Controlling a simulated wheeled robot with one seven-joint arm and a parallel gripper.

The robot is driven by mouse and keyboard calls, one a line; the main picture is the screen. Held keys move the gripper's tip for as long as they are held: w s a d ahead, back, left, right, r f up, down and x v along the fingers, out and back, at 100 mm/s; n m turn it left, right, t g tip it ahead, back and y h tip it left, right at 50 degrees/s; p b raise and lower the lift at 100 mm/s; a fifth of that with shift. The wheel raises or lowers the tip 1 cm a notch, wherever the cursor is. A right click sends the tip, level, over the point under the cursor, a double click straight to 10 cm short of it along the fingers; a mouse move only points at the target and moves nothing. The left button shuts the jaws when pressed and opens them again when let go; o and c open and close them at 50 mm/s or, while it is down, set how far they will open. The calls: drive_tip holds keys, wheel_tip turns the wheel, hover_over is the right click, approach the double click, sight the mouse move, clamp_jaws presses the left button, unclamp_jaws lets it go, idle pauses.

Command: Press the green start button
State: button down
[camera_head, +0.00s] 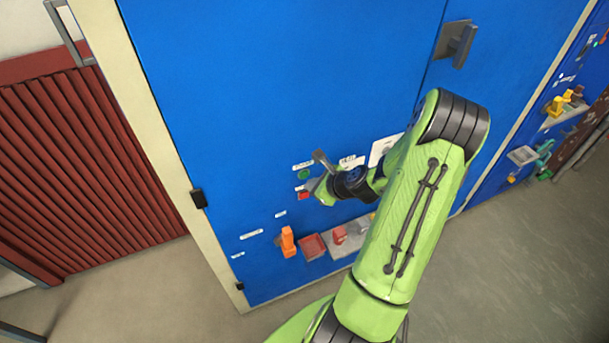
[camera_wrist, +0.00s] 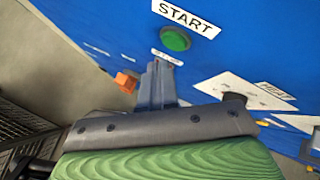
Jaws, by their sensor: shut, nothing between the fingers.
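The green start button (camera_wrist: 175,39) is round and set in the blue panel, below a white START label (camera_wrist: 182,16) in the wrist view. It also shows in the head view as a small green disc (camera_head: 304,174) beside my gripper (camera_head: 311,185). In the wrist view, the grey fingers of my gripper (camera_wrist: 158,66) are together with nothing between them. Their tips appear just below the green button, over a partly hidden label. No contact with the button is visible. A red button (camera_head: 303,195) is under the green one in the head view, close to the fingertips.
A dark knob (camera_wrist: 235,97) by a HEAT label lies right of the fingers. An orange object (camera_head: 288,242), a red tray (camera_head: 312,246) and a grey shelf (camera_head: 345,252) are lower on the blue panel. A grey handle (camera_head: 456,43) sticks out at the upper right.

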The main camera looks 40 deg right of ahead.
drive_tip(key=shift+s+a+b, duration=0.1)
drive_tip(key=shift+s+a, duration=0.1)
drive_tip(key=shift+s, duration=0.5)
drive_tip(key=shift+s+a+b, duration=0.15)
drive_tip(key=shift+s+a, duration=0.1)
drive_tip(key=shift+s, duration=0.5)
drive_tip(key=shift+s+a+b, duration=0.1)
drive_tip(key=shift+s+a, duration=0.1)
drive_tip(key=shift+s, duration=0.5)
